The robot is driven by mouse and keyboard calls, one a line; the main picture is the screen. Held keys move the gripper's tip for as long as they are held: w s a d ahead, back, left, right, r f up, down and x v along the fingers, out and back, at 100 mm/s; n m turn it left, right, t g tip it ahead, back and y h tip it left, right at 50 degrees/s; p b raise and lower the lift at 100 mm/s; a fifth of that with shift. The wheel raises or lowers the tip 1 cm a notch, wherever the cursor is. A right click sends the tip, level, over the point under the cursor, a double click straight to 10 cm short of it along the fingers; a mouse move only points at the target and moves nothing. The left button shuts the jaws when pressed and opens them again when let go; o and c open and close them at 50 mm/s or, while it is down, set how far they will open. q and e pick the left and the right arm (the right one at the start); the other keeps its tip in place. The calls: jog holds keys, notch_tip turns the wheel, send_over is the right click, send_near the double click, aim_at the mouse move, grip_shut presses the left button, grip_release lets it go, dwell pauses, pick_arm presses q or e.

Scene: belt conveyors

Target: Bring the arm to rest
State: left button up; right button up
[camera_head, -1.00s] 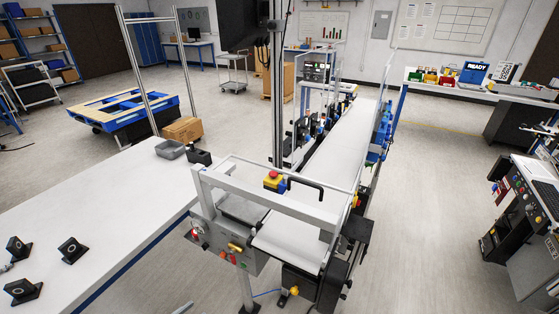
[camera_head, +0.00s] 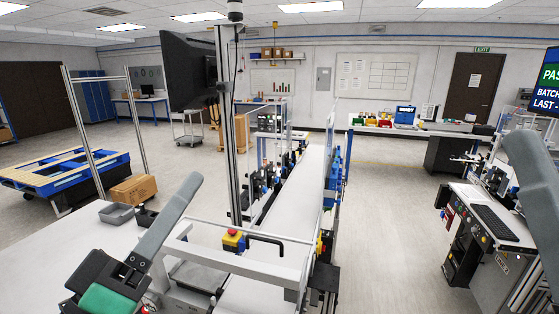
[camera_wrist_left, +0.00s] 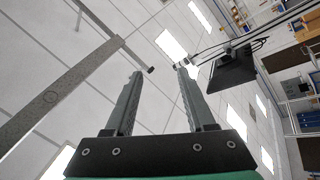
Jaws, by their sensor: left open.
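My left gripper (camera_head: 168,228) is raised at the lower left of the head view, with its dark body and green part near the bottom edge. One long grey finger points up and to the right in front of the white table. The left wrist view shows both fingers (camera_wrist_left: 160,85) spread apart, with nothing between them. They point up toward the ceiling panels and lights. At the right edge of the head view are grey parts of my right arm (camera_head: 532,180), cut off by the frame; its jaw state cannot be told.
The white conveyor belt (camera_head: 302,205) runs away in the middle, with a clear guard frame and a red-and-yellow stop button (camera_head: 233,240). A grey bin (camera_head: 117,214) stands on the white table (camera_head: 60,245). A control console (camera_head: 485,220) stands at right. Open floor lies between.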

pick_arm(q)
jog(key=s+a+r+m+t+y, duration=0.6)
jog(key=s+r, duration=0.3)
jog(key=s, duration=0.3)
notch_tip(320, 180, up, 25)
jog(key=w+p, duration=0.1)
jog(key=p, duration=2.4)
jog(key=shift+a+y, duration=0.15)
jog(key=shift+y, duration=0.25)
